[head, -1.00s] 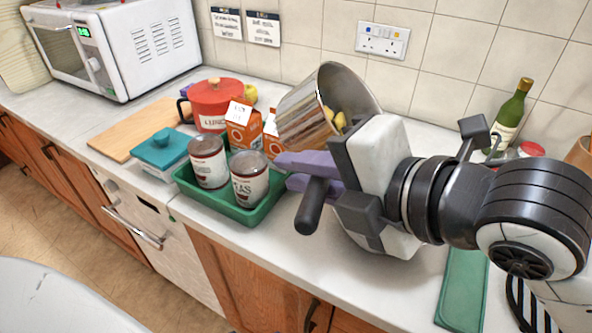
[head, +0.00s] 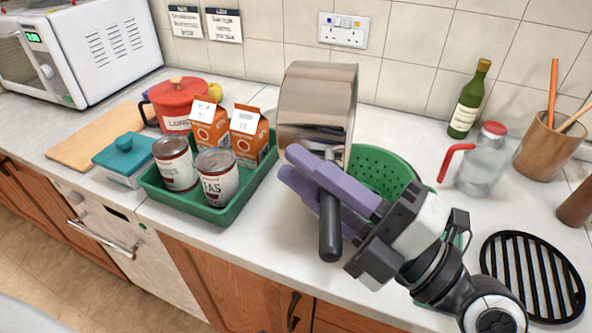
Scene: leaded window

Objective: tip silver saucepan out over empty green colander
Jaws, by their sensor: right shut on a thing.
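The silver saucepan (head: 311,103) is tilted far over on its side above the counter, its base and outer wall toward me. Its opening is hidden, so I cannot see what is inside. My right gripper (head: 312,178) has purple fingers and is shut on the saucepan's dark handle (head: 330,225), which points down toward me. The green colander (head: 372,168) stands on the counter behind the gripper and right of the saucepan, with its perforated inner wall showing. The saucepan and gripper hide its left part, so its contents are not fully visible. My left gripper is not in view.
A green tray (head: 222,215) with tins and orange cartons stands to the left. A red-lidded jug (head: 482,165), a green bottle (head: 468,100), a utensil pot (head: 548,145) and a black trivet (head: 530,278) stand to the right.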

